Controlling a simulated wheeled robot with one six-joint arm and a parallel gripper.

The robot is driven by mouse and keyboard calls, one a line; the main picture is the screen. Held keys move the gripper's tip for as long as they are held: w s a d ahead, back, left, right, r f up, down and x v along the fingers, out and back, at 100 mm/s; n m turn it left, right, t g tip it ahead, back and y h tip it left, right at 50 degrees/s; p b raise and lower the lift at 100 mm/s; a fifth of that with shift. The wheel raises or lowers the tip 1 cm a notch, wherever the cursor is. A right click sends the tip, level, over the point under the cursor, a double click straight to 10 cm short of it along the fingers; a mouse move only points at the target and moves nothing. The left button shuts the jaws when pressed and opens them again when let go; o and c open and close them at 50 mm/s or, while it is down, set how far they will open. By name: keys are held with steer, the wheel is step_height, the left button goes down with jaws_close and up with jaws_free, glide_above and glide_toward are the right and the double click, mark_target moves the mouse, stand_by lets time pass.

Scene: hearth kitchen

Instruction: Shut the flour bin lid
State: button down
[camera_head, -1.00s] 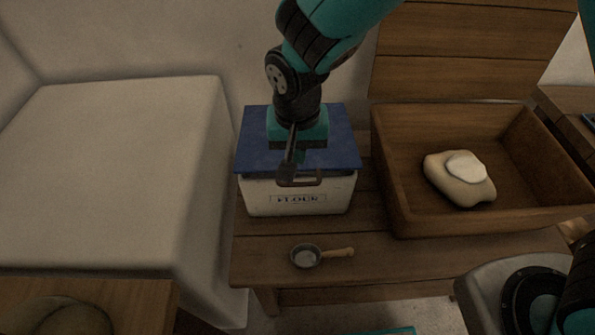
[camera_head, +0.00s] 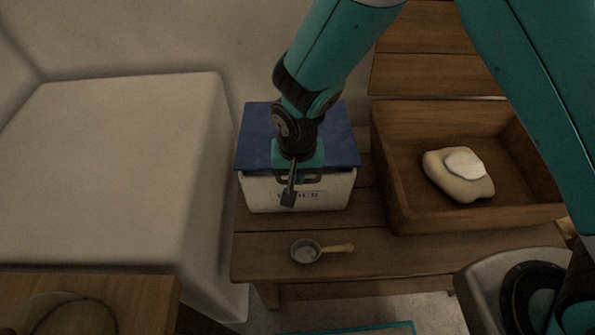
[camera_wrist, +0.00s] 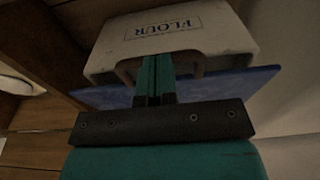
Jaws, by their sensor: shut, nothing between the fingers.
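The white flour bin (camera_head: 335,192) stands on the wooden bench, its label partly covered. Its blue lid (camera_head: 345,140) lies flat-looking over the bin top; I cannot tell whether a small gap remains under its front edge. In the wrist view the bin (camera_wrist: 215,35) appears upside down, with the blue lid (camera_wrist: 245,84) below it and a brown handle (camera_wrist: 128,68) at the front. My gripper (camera_wrist: 157,62) is shut and empty, its fingers in front of the handle's middle. In the head view my gripper (camera_head: 296,172) is at the lid's front edge; whether it touches is unclear.
A wooden trough (camera_head: 400,190) with pale dough (camera_head: 450,178) stands right of the bin. A small scoop (camera_head: 306,251) lies on the bench (camera_head: 400,255) in front. A large pale block (camera_head: 110,170) rises close on the left.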

steer(key=f+b, duration=0.1)
steer(key=f, duration=0.1)
steer(key=s+f+b, duration=0.1)
steer(key=f, duration=0.1)
steer(key=shift+d+f+b, duration=0.1)
steer(key=shift+f+b, duration=0.2)
steer(key=shift+f, duration=0.1)
steer(key=shift+r, duration=0.1)
step_height(320, 180, up, 15)
steer(key=s+p, duration=0.2)
steer(key=shift+s+f+p, duration=0.15)
steer(key=shift+f+p, duration=0.05)
steer(key=shift+p, duration=0.2)
steer(key=s+d+r+n+y, duration=0.2)
steer(key=s+d+r+n, duration=0.1)
steer(key=s+d+r, duration=0.3)
steer(key=s+d+r+n+y, duration=0.2)
steer(key=s+d+r+n, duration=0.2)
steer(key=r, duration=0.6)
steer(key=s+d, duration=0.1)
steer(key=s, duration=0.1)
steer(key=shift+s+d+r+n+g, duration=0.2)
steer(key=shift+s+d+n+g, duration=0.1)
steer(key=shift+s+d, duration=0.05)
